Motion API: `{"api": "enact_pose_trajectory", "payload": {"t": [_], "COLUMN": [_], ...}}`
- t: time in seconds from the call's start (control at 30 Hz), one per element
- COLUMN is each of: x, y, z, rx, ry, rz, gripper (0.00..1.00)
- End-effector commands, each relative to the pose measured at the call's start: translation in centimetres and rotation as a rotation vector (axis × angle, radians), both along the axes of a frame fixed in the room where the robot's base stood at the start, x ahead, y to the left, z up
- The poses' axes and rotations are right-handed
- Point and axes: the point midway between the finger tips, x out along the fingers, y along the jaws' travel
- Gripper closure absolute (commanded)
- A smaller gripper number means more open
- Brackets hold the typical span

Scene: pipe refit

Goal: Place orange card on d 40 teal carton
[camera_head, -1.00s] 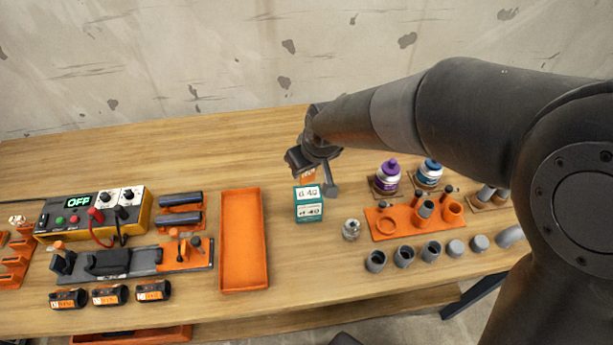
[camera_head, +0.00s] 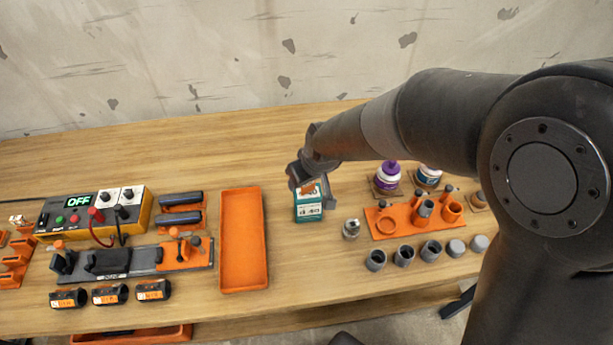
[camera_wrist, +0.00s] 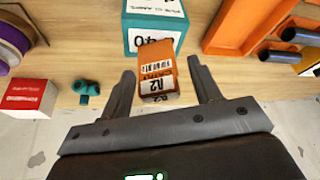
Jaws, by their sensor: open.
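The teal carton (camera_head: 310,214) with "d 40" labels stands on the bench just right of the orange tray. It also shows at the top of the wrist view (camera_wrist: 129,40). The orange card (camera_wrist: 158,66), with a barcode and "R2" print, lies between my fingertips in the wrist view and overlaps the carton's near part. In the head view the card (camera_head: 307,187) shows as a small orange patch over the carton's back part. My gripper (camera_wrist: 163,75) is open, with a gap on each side of the card. I cannot tell whether the card rests fully on the carton.
The empty orange tray (camera_head: 243,240) lies left of the carton. A small metal-topped jar (camera_head: 351,229) stands close at its right, near an orange holder (camera_head: 384,224) and grey pipe pieces. A red-white box (camera_wrist: 28,97) and teal fitting (camera_wrist: 85,90) lie beside my gripper.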

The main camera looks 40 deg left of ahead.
Motion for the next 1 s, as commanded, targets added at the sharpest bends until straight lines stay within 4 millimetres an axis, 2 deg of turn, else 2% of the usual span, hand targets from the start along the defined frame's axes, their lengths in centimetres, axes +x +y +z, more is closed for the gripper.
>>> {"api": "enact_pose_trajectory", "payload": {"t": [0.2,0.37,0.8,1.0], "x": [0.0,-0.1,-1.2,-1.6], "y": [0.0,-0.3,-3.2,-4.0], "z": [0.1,1.3,8.6,10.8], "rx": [0.001,0.002,0.003,0.002], "ry": [0.000,-0.002,-0.003,-0.002], "rz": [0.000,0.000,-0.002,0.000], "gripper": [0.43,0.43,0.43,0.43]}}
